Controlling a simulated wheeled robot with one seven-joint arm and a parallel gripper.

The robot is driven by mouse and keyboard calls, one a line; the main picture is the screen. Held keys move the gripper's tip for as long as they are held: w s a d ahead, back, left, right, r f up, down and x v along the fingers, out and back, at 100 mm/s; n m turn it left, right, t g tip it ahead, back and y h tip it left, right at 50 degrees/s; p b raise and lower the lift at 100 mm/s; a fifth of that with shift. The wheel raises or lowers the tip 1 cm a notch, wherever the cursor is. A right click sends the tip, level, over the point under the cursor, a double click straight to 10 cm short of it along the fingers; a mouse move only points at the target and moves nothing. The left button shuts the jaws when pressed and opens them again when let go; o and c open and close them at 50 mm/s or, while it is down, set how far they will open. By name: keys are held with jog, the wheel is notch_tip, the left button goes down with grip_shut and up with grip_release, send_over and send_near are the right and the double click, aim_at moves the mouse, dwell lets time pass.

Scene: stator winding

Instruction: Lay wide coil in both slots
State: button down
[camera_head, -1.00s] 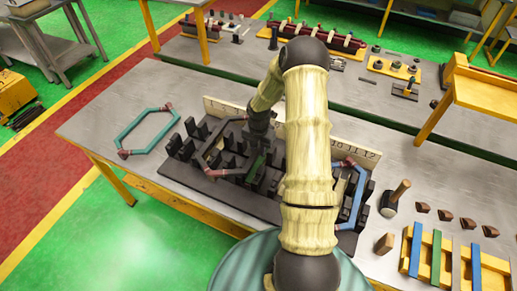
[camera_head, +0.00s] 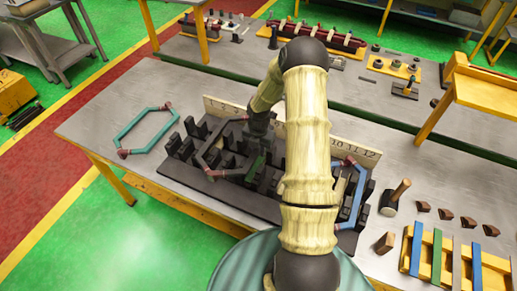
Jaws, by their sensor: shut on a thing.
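A dark grey six-sided coil (camera_head: 200,157) with dark red ends sits over the left part of the black slotted stator block (camera_head: 262,208). Its near end lies low among the black teeth, and its right side runs under my gripper (camera_head: 258,141). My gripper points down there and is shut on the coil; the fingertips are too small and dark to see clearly. I cannot tell how deep either coil side sits in its slot. A teal six-sided coil (camera_head: 125,134) lies flat on the table, left of the block. A blue coil (camera_head: 357,199) sits at the block's right end, partly hidden by my arm.
A green strip (camera_head: 256,166) stands among the teeth just below my gripper. A numbered cream board (camera_head: 225,108) stands behind the block. A mallet (camera_head: 395,198), small brown wedges (camera_head: 468,222) and a yellow rack (camera_head: 427,270) are at the right. The table's left corner is clear.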

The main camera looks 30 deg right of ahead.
aim_at(258, 162)
jog(key=shift+f+b, duration=1.45)
jog(key=shift+f, duration=1.1)
jog(key=shift+s+a+f+b, duration=0.1)
jog(key=shift+s+f+b, duration=0.25)
jog(key=shift+f, duration=0.25)
jog(key=c, duration=1.2)
grip_release()
jog(key=shift+c, duration=0.2)
jog(key=shift+o, duration=0.5)
jog(key=shift+w+f, duration=0.1)
jog(key=shift+w, duration=0.2)
jog(key=shift+s+r, duration=0.1)
jog(key=shift+r, duration=0.1)
jog(key=shift+r+p, duration=0.85)
jog(key=shift+r, duration=0.05)
